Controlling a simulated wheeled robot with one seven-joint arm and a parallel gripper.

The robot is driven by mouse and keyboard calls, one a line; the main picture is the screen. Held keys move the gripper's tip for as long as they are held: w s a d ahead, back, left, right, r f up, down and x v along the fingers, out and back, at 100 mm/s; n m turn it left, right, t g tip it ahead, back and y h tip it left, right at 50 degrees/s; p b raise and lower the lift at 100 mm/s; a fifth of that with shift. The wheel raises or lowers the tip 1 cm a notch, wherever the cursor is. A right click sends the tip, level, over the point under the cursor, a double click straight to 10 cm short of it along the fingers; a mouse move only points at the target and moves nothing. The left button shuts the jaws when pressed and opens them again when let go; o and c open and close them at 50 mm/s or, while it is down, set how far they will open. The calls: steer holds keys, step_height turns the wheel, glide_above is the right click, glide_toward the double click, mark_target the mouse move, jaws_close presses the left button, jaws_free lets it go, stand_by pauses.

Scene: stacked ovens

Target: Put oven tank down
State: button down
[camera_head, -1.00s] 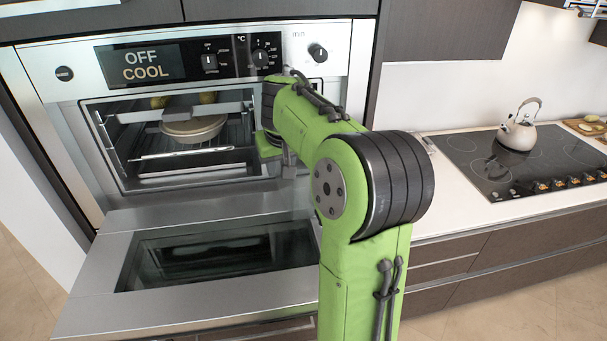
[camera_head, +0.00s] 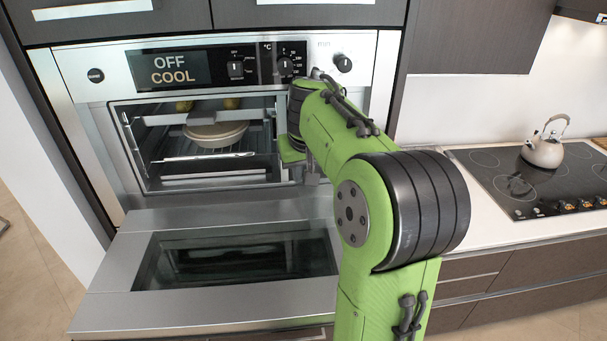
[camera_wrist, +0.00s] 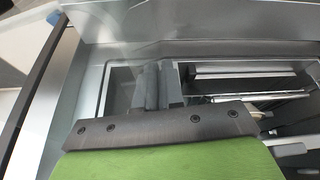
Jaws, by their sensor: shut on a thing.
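My gripper (camera_wrist: 160,88) is at the right side of the open upper oven cavity. In the head view my green arm hides most of it. In the wrist view its grey fingers are close together, and the green wrist cover fills the lower part. A flat grey piece that looks like the oven tank (camera_head: 212,119) spans the upper cavity, left of my gripper. It seems to show in the wrist view as a grey box shape (camera_wrist: 245,72) right of the fingers. The exact contact between fingers and tank is hidden.
The oven door (camera_head: 105,290) is folded down below the cavity. A round pale dish (camera_head: 215,138) sits on a wire rack inside, with yellowish round items (camera_head: 185,106) behind. A counter with a cooktop (camera_head: 500,180) and a kettle (camera_head: 543,150) stands at the right.

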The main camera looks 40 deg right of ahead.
steer(key=s+a+r, duration=0.6)
steer(key=s, duration=0.5)
steer(key=shift+r, duration=0.25)
